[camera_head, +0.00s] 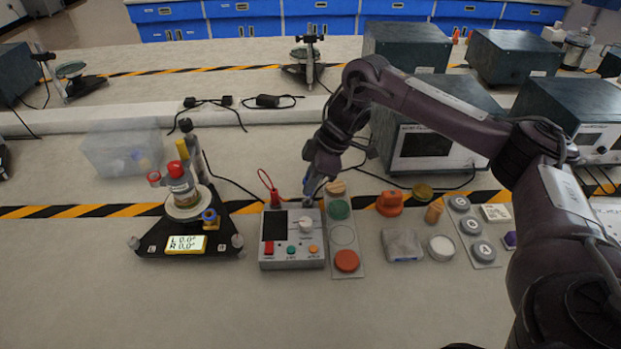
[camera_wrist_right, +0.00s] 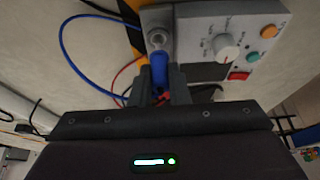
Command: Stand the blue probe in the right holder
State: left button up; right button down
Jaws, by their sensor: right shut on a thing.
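The grey meter (camera_head: 291,250) has a dark screen, a white dial and several coloured buttons. It also shows in the right wrist view (camera_wrist_right: 205,62). A red probe (camera_head: 275,199) with a looped red lead stands at its back left corner. My right gripper (camera_head: 309,194) reaches down at the back right corner, shut on the blue probe (camera_wrist_right: 158,72). The right holder (camera_wrist_right: 157,38) is a grey round socket just beyond the probe's end. I cannot tell whether the probe's hidden tip is inside it. A blue lead (camera_wrist_right: 66,45) loops left. My left gripper is out of view.
A balance-like stand (camera_head: 150,243) with a yellow readout is left of the meter. A strip with green and orange discs (camera_head: 346,261) lies close right. An orange object (camera_head: 390,203) is farther right. The front of the bench is clear.

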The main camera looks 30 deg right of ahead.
jog(key=shift+f+b, duration=0.35)
jog(key=shift+f, duration=1.15)
dwell(1.4)
jog(key=c, duration=1.3)
grip_release()
jog(key=shift+o, duration=0.3)
jog(key=shift+o, duration=0.9)
notch_tip(320, 180, up, 8)
jog(key=p, duration=0.8)
jog(key=shift+f, duration=0.25)
